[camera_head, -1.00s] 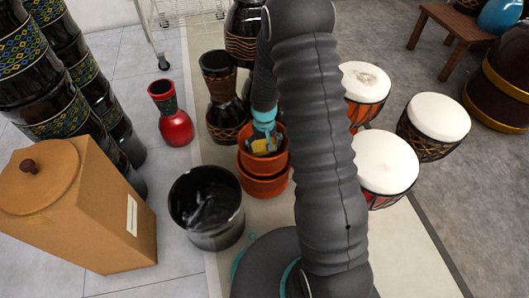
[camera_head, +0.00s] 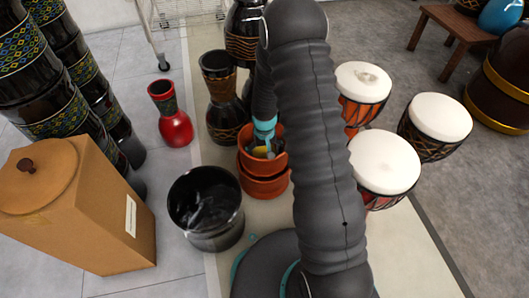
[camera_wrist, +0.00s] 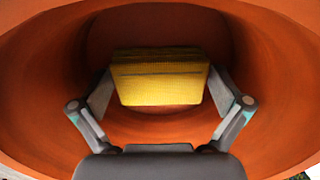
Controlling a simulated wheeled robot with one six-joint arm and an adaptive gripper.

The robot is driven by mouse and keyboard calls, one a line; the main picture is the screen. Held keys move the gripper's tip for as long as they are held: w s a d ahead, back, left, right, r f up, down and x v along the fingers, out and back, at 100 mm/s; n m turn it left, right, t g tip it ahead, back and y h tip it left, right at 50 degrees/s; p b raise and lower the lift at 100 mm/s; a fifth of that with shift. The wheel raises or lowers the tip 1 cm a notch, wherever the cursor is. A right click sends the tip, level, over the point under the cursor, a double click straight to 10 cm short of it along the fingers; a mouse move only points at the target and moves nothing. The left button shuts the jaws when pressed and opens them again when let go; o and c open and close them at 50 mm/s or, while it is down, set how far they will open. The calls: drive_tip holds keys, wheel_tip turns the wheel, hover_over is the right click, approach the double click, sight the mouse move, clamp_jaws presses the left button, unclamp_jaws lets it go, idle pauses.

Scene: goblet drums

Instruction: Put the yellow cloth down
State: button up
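The yellow cloth (camera_wrist: 160,78) is a folded, block-like bundle between my two fingers in the wrist view. Both fingers meet its side edges, so my gripper (camera_wrist: 161,90) looks shut on it. The cloth is inside an orange-brown pot (camera_wrist: 40,85), whose wall surrounds it and my fingers. In the head view the pot (camera_head: 264,187) looks like two stacked rims, and my gripper (camera_head: 264,144) points down into its mouth. Only a small yellow patch of the cloth (camera_head: 261,151) shows there. Whether the cloth touches the pot's bottom is unclear.
A dark glossy pot (camera_head: 206,208) stands close at the left front. A red vase (camera_head: 171,115) and a dark goblet drum (camera_head: 222,100) stand behind. White-topped drums (camera_head: 384,163) are to the right. A brown lidded box (camera_head: 75,205) is at far left.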

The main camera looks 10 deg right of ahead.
drive_tip(key=shift+r, duration=0.1)
drive_tip(key=s+r+t+p, duration=0.1)
drive_tip(key=s+r+p, duration=0.15)
drive_tip(key=r, duration=2.05)
drive_tip(key=s+r+t, duration=0.2)
drive_tip(key=s+r, duration=0.7)
drive_tip(key=s, duration=0.3)
drive_tip(key=s+r+t, duration=0.2)
drive_tip(key=s+r, duration=0.7)
drive_tip(key=s, duration=0.2)
drive_tip(key=shift+s+r+t, duration=0.3)
drive_tip(key=shift+s+r, duration=0.05)
